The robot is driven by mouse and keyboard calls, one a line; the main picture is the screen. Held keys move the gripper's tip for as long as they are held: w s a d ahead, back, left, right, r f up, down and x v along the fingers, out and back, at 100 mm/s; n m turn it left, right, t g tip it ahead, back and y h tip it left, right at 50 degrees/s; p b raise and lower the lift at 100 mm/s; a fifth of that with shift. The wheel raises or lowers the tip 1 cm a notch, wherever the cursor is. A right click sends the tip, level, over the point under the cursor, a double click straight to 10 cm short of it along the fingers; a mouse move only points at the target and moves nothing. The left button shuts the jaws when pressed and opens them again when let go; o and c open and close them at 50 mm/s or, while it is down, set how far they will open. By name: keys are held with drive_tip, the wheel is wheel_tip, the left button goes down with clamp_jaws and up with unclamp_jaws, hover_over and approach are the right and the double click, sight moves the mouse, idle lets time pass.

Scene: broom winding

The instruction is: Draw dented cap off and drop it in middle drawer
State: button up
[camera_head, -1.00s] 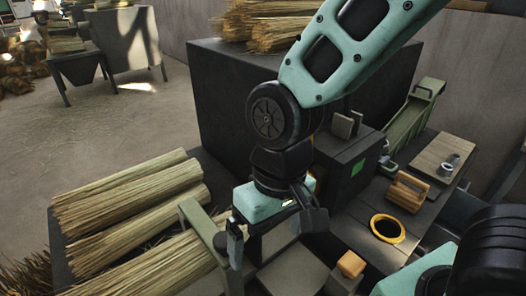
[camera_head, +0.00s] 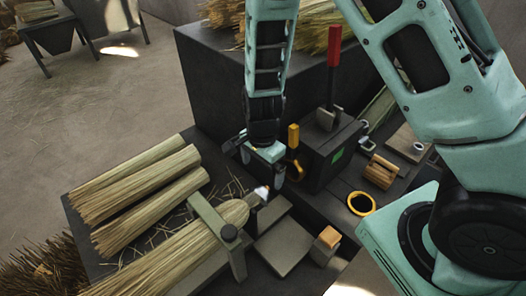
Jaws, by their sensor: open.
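A broom bundle (camera_head: 180,258) lies in a green-grey clamp (camera_head: 216,222) on the bench. Its narrow end points to the upper right. A small pale metallic piece (camera_head: 262,191) sits at that end; it may be the dented cap, but any dent is too small to tell. My gripper (camera_head: 262,170) hangs just above and behind this piece, with its fingers apart. Nothing shows between the fingers, and I cannot tell whether they touch the piece. No drawer can be clearly made out.
A dark box with a red lever (camera_head: 333,75) and a yellow-handled part (camera_head: 294,150) stand right of my gripper. Loose bundles (camera_head: 140,180) lie left.

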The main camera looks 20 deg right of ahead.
sight(264, 187)
drive_tip(key=shift+w+d+f+m, duration=0.2)
drive_tip(key=shift+d+f+m, duration=0.1)
wheel_tip(264, 187, down, 12)
drive_tip(key=b, duration=1)
drive_tip(key=shift+r+b, duration=0.15)
drive_tip(key=shift+b, duration=0.2)
drive_tip(key=c, duration=1.5)
drive_tip(key=shift+w+d+b, duration=0.1)
drive_tip(key=shift+w+d, duration=0.2)
drive_tip(key=shift+d, duration=0.6)
drive_tip(key=shift+w+d+b, duration=0.15)
drive_tip(key=shift+w+d, duration=0.1)
drive_tip(key=shift+d, duration=0.7)
drive_tip(key=shift+w+d+b, duration=0.1)
drive_tip(key=shift+w+d, duration=0.2)
drive_tip(key=shift+d, duration=0.6)
